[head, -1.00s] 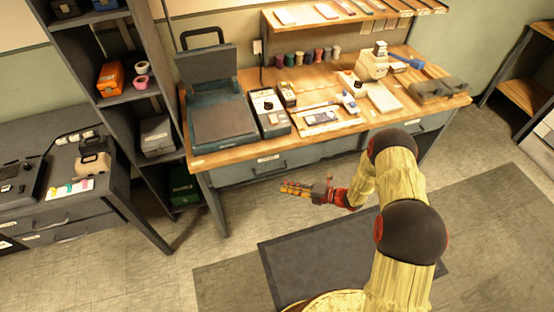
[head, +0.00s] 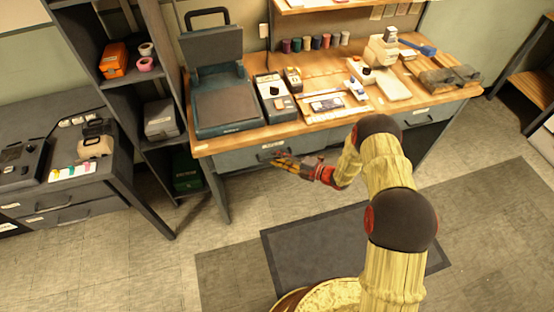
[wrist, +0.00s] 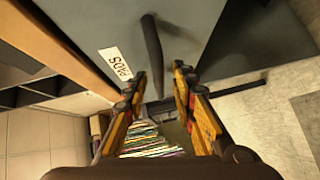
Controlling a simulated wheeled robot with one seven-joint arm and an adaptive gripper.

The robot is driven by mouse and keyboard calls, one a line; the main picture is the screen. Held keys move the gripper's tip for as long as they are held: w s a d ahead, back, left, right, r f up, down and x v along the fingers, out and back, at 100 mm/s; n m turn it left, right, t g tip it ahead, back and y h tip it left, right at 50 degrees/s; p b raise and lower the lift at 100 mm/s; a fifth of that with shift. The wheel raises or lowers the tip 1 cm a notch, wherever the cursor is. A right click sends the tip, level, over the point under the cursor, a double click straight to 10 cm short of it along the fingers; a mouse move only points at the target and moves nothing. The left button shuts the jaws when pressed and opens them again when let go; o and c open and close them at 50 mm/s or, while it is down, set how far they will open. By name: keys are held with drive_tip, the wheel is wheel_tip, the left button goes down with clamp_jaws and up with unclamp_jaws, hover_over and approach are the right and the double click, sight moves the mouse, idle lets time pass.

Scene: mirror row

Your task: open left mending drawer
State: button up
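The left drawer (head: 236,164) of the wooden-topped bench is a grey front with a pale label and a dark bar handle, and it looks shut. In the wrist view the drawer front (wrist: 185,30) carries a label reading PADS (wrist: 116,63), with the dark handle (wrist: 151,42) beside it. My gripper (head: 277,160) is in front of this drawer, close to its handle. In the wrist view my gripper (wrist: 157,80) is open, its fingers on either side of the handle's near end. I cannot tell whether they touch it.
The bench top (head: 320,128) holds a teal press (head: 228,108), small devices and several spools. A right drawer (head: 425,115) is in the same bench. A dark shelf unit (head: 130,95) stands to the left. A dark mat (head: 330,245) lies on the open floor.

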drive_tip(key=shift+w+a, duration=0.15)
drive_tip(key=shift+a, duration=0.15)
drive_tip(key=shift+c, duration=0.4)
clamp_jaws()
idle(0.4)
